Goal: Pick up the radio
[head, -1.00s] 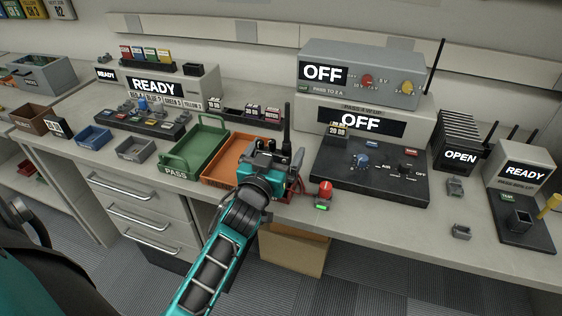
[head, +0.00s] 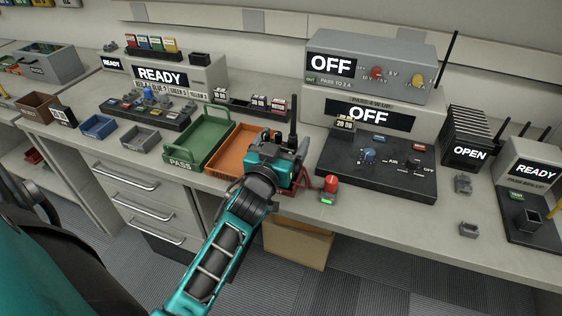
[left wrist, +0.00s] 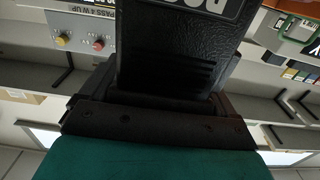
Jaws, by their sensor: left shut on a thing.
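The radio is a black handset with a textured body (left wrist: 175,50) that fills the middle of the left wrist view, close to the camera. In the head view its dark antenna (head: 293,128) stands upright above my left gripper (head: 284,150). My left gripper is shut on the radio, over the front of the bench beside the orange tray. The gripper and wrist hide most of the radio in the head view. I cannot tell whether its base touches anything. My right gripper is not in view.
The orange tray (head: 226,165) and green PASS tray (head: 186,160) lie left of the gripper. A red-topped device (head: 330,187) with a green light sits close on its right. The black control panel (head: 345,172) and OFF units (head: 417,68) stand behind.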

